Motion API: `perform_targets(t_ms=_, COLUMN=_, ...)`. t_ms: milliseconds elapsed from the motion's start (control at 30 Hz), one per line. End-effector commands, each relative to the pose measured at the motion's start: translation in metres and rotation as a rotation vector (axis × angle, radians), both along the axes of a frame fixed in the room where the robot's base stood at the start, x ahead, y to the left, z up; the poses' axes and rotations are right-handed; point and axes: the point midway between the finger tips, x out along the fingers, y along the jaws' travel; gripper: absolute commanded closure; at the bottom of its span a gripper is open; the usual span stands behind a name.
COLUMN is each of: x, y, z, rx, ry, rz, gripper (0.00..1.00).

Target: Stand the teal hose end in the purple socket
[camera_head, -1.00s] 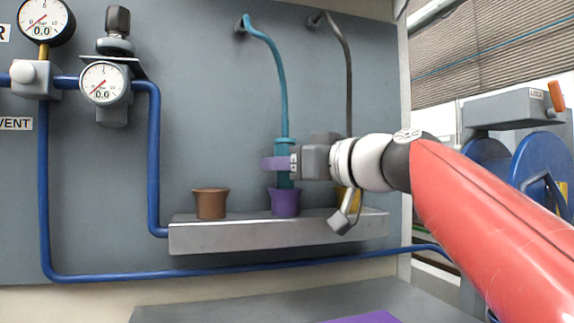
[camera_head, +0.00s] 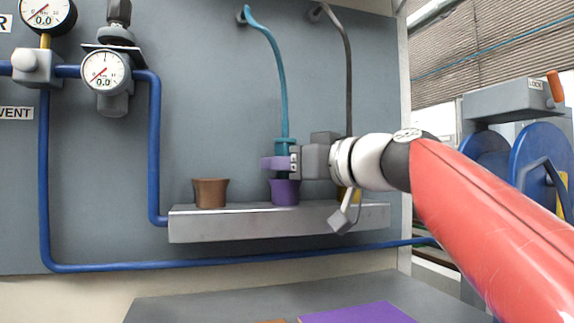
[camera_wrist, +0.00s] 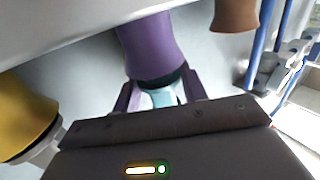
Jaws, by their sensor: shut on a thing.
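The teal hose end (camera_head: 284,146) hangs upright from the teal hose, directly over the purple socket (camera_head: 285,193). My gripper (camera_head: 280,163) is shut on it from the right, with the purple fingers just above the socket rim. In the wrist view, the teal hose end (camera_wrist: 163,97) shows between the fingers and meets the dark mouth of the purple socket (camera_wrist: 152,45). Its lower tip is hidden, apparently inside the mouth; how deep it sits cannot be told.
A brown socket (camera_head: 210,193) stands left on the grey shelf (camera_head: 220,228). A yellow socket (camera_wrist: 25,112) stands on the other side, mostly behind my wrist in the head view. A grey hose (camera_head: 348,75) hangs behind my gripper. Blue pipes and gauges are at left.

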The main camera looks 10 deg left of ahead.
Motion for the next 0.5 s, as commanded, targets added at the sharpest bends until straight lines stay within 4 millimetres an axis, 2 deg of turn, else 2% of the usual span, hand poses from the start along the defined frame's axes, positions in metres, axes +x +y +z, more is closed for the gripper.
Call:
perform_targets(t_ms=67, x=-0.0001, y=0.0000, z=0.0007, rx=0.001, ry=0.000, rz=0.000, gripper=0.82)
perform_targets(t_ms=100, x=-0.0001, y=0.0000, z=0.0007, rx=0.000, ry=-0.001, rz=0.000, gripper=0.53)
perform_targets(t_ms=267, x=-0.0002, y=-0.0001, z=0.0007, rx=0.000, ry=-0.001, rz=0.000, gripper=0.33)
perform_targets(t_ms=500, x=-0.0001, y=-0.0002, z=0.0003, rx=0.000, ry=-0.001, rz=0.000, gripper=0.32)
